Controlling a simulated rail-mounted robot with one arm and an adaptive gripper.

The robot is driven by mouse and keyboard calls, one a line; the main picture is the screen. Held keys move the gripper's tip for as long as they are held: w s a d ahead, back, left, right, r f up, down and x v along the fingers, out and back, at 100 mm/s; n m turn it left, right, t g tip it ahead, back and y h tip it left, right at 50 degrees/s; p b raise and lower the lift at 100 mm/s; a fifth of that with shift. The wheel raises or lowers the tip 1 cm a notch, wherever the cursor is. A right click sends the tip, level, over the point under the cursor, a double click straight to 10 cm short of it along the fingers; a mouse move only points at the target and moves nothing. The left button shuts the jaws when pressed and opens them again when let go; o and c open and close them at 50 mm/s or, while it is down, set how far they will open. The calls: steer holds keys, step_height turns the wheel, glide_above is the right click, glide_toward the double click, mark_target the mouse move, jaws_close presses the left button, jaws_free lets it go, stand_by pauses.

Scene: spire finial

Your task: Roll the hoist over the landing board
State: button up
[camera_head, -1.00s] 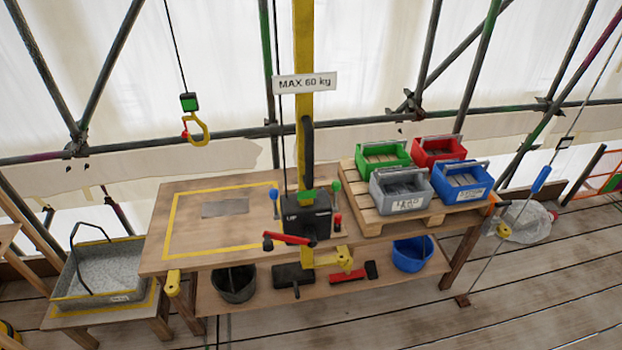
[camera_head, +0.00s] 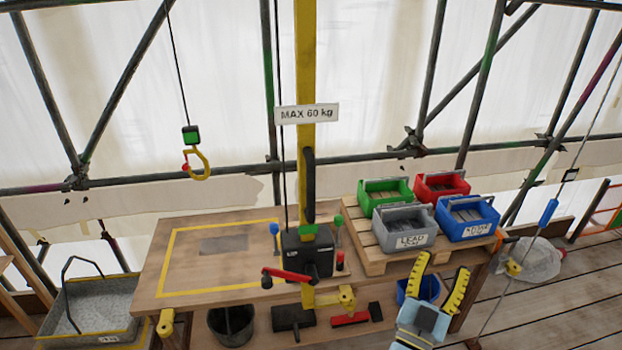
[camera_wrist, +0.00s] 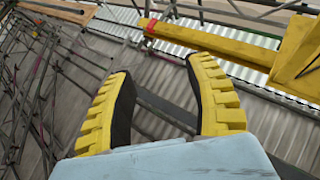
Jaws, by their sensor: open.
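The hoist's yellow post (camera_head: 305,120) stands at the bench's back with a "MAX 60 kg" sign. Its black winch box (camera_head: 308,252) has a red crank handle (camera_head: 287,275) at its lower left. The yellow hook (camera_head: 197,163) with a green block hangs on a cable at the upper left, empty. The landing board, seemingly the yellow-outlined area (camera_head: 190,280) of the bench, lies left of the winch. My gripper (camera_head: 440,268) is open and empty at the lower right, in front of the bins. In the wrist view its fingers (camera_wrist: 163,95) are apart, with a yellow beam (camera_wrist: 215,40) beyond.
Green (camera_head: 385,195), red (camera_head: 442,185), grey (camera_head: 403,228) and blue (camera_head: 467,217) bins stand on a pallet at the right. A grey tray (camera_head: 90,310) stands at the left. A black bucket (camera_head: 230,326) sits on the lower shelf. Scaffold poles run behind.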

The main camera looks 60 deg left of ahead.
steer(key=s+a+r+n+g+y+b, duration=0.15)
steer(key=s+a+n+g+y, duration=0.3)
steer(key=a, duration=0.75)
steer(key=n+g+b, duration=0.1)
steer(key=n+g, duration=0.2)
steer(key=g, duration=0.5)
glide_toward(311, 177)
steer(key=shift+t, duration=0.25)
steer(key=shift+p+x, duration=2.15)
steer(key=shift+x, duration=3.5)
steer(key=shift+s+a, duration=0.1)
steer(key=shift+a, duration=0.05)
steer(key=shift+f, duration=0.1)
jaws_close()
